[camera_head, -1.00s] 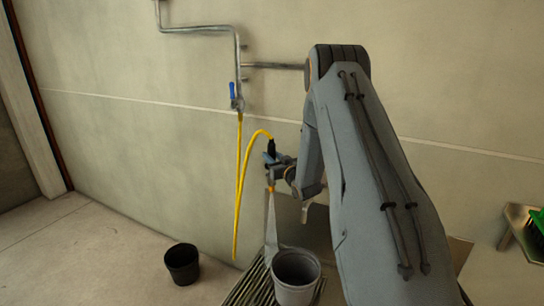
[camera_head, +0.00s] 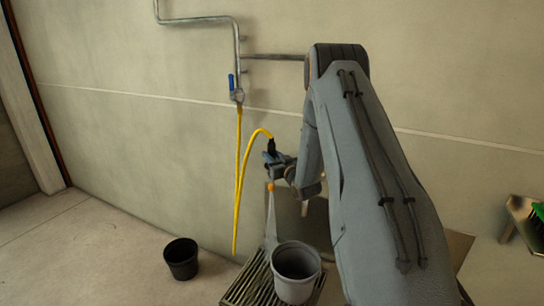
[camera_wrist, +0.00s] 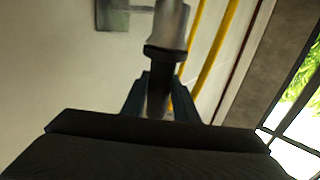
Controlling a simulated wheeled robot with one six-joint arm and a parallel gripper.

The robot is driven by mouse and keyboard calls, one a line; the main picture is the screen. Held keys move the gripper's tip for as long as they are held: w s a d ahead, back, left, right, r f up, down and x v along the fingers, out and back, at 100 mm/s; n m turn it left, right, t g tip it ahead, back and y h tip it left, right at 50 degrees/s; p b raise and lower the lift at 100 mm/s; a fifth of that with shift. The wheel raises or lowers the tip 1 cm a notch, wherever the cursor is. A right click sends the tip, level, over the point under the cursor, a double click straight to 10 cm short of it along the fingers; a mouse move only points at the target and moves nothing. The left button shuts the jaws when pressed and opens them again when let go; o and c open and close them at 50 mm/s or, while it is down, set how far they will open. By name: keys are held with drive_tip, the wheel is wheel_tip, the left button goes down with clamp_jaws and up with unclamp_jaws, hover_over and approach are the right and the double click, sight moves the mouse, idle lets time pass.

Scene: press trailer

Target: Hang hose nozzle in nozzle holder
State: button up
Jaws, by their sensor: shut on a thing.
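My gripper (camera_head: 271,160) is shut on the hose nozzle (camera_head: 272,146), left of my arm and in front of the wall. The nozzle's dark end points up into the yellow hose (camera_head: 240,170), and its orange tip (camera_head: 271,187) points down. A pale spray (camera_head: 270,222) comes from the tip towards the floor grate. In the wrist view the nozzle (camera_wrist: 158,90) stands between both fingers (camera_wrist: 160,98), and my gripper hides part of it. I cannot make out the nozzle holder for certain.
The hose hangs from a wall pipe with a blue valve handle (camera_head: 231,82). A grey bucket (camera_head: 295,285) stands on the grate (camera_head: 245,285); a black pot (camera_head: 181,258) stands on the floor. A tray (camera_head: 520,210) with a green item (camera_head: 538,215) is at the far right.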

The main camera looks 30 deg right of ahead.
drive_tip(key=o, duration=1.2)
drive_tip(key=shift+c, duration=0.2)
drive_tip(key=shift+s, duration=0.1)
drive_tip(key=s+a+g, duration=0.6)
drive_tip(key=s+a, duration=0.2)
drive_tip(key=s, duration=0.7)
drive_tip(key=s+a+g+b, duration=0.1)
drive_tip(key=s+a+g, duration=0.4)
drive_tip(key=s, duration=1)
drive_tip(key=s+a+g, duration=0.6)
drive_tip(key=s+a, duration=0.4)
drive_tip(key=s, duration=0.5)
drive_tip(key=shift+a+f+g, duration=0.3)
drive_tip(key=shift+a, duration=0.05)
